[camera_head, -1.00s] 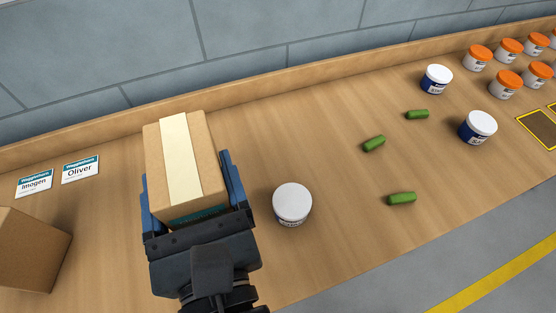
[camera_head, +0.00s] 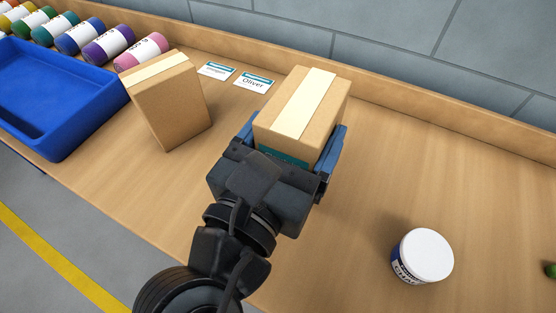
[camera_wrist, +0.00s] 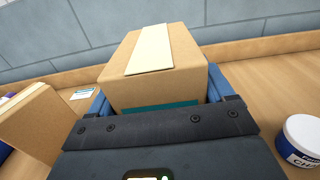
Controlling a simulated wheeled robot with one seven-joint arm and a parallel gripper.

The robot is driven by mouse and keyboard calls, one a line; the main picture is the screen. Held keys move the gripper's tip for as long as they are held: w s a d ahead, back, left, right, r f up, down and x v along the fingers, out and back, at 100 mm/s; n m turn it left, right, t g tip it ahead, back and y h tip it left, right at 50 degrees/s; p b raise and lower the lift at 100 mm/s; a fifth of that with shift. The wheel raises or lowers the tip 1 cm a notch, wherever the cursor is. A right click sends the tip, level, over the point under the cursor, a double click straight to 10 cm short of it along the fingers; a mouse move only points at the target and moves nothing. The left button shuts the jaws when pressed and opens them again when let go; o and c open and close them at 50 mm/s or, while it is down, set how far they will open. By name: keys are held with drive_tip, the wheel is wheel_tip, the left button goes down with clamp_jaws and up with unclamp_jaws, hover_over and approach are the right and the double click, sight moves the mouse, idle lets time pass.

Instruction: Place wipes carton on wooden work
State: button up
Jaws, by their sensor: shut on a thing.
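My gripper (camera_head: 288,150) is shut on a cardboard carton (camera_head: 328,108) with a cream tape strip on top and a teal label low on its near face. In the wrist view the carton (camera_wrist: 178,82) fills the space between the blue fingers. The wooden work surface (camera_head: 375,175) lies beneath. I cannot tell whether the carton touches it. A second cardboard carton (camera_head: 172,108) with a cream strip stands on the wood to the left of my gripper. It also shows at the left of the wrist view (camera_wrist: 42,125).
Two name cards lie behind the cartons, one reading Oliver (camera_head: 254,83), the other (camera_head: 216,70) unclear. A blue tray (camera_head: 60,150) and several coloured rolled bundles (camera_head: 108,44) are at left. A white-lidded tub (camera_head: 424,256) stands at front right. Wood between gripper and tub is clear.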

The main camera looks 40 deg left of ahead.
drive_tip(key=shift+w+a+f+b, duration=0.1)
drive_tip(key=shift+a+f+b, duration=0.4)
drive_tip(key=shift+a+b, duration=0.25)
drive_tip(key=shift+w+a+f+b, duration=0.1)
drive_tip(key=shift+a+f+b, duration=0.35)
drive_tip(key=shift+a+b, duration=0.3)
wheel_tip(320, 180, down, 4)
drive_tip(key=b, duration=0.5)
drive_tip(key=shift+a+b, duration=0.1)
drive_tip(key=shift+b, duration=0.3)
drive_tip(key=o, duration=1.3)
drive_tip(key=shift+f, duration=0.1)
